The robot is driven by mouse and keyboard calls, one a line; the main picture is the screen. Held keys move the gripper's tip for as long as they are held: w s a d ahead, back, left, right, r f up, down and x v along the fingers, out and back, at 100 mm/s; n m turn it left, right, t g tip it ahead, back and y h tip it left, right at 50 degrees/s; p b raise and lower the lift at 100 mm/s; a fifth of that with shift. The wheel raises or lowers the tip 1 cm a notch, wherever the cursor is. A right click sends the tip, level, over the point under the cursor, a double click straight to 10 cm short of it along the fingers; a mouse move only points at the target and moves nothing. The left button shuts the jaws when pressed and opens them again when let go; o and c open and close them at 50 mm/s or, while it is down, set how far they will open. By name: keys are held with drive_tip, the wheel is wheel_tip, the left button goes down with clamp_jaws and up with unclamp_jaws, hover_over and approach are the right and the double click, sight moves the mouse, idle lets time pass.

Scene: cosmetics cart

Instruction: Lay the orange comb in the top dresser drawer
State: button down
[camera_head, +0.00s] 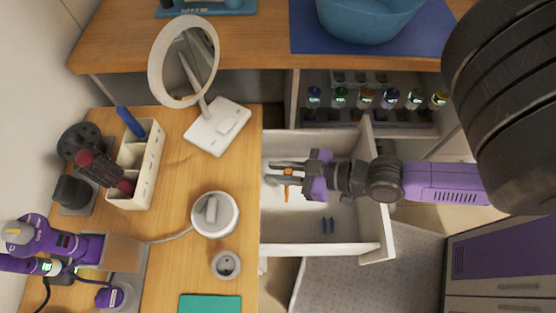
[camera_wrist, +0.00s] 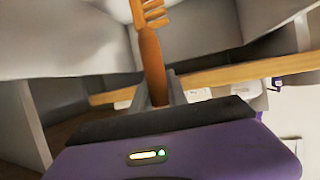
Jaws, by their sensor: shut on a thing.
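The orange comb (camera_head: 287,183) is in my gripper (camera_head: 290,173), which is shut on it. In the wrist view the comb (camera_wrist: 151,55) rises from between my fingers (camera_wrist: 158,91), its toothed end at the top edge of the picture. The top dresser drawer (camera_head: 375,226) is pulled open, white inside. In the head view my gripper and the comb are over the drawer's left part. I cannot tell how far above the drawer floor the comb is. Part of the comb is hidden by my fingers.
The wooden dresser top (camera_head: 180,200) to the left holds a round mirror (camera_head: 183,61), a white organizer (camera_head: 137,165) and a white round container (camera_head: 214,214). Several small bottles (camera_head: 365,97) stand on a shelf behind.

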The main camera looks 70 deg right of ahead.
drive_tip(key=shift+f+b, duration=1.35)
drive_tip(key=shift+f, duration=1.2)
idle(1.2)
drive_tip(key=c, duration=1.2)
unclamp_jaws()
wheel_tip(320, 180, up, 20)
drive_tip(key=p, duration=0.7)
drive_tip(key=shift+r, duration=0.1)
